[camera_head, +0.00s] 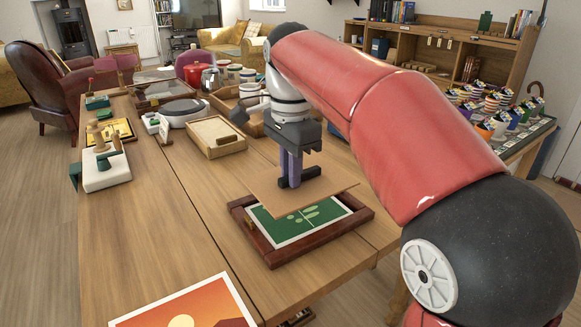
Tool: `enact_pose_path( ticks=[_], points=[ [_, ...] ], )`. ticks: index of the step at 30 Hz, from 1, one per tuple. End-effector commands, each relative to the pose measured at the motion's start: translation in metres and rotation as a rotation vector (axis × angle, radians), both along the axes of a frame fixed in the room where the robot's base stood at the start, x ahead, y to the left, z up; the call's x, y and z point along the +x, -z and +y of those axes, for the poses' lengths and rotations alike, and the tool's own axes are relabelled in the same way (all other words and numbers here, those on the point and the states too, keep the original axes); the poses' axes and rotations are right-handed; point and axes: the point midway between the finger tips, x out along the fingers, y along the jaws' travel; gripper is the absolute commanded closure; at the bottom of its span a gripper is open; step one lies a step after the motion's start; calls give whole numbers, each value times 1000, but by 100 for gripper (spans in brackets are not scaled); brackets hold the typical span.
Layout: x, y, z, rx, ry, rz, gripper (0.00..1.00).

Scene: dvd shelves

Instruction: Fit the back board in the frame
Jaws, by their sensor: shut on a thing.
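The back board (274,197) is a thin, plain brown panel. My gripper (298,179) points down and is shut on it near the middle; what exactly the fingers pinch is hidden. The board hangs over the frame (318,249), a dark red-brown wooden frame lying on the table. The board appears apart from the frame and turned relative to it, covering its far part. Inside the frame lies a green picture (290,230) with pale shapes and a white border; the board hides its far portion.
An orange sunset picture (190,308) lies at the near table edge. A light wooden tray (212,137) stands behind the frame to the left. A white and green device (104,168) sits at the left edge. The table left of the frame is clear.

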Motion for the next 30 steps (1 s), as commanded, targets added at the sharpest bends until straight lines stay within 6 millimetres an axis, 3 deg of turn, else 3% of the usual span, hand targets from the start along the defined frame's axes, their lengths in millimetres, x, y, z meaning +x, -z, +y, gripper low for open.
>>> enact_pose_path(
  ticks=[13,30],
  points=[
    [0,43,0,0,0,0,100],
    [0,47,0,0,0,0,100]
  ],
)
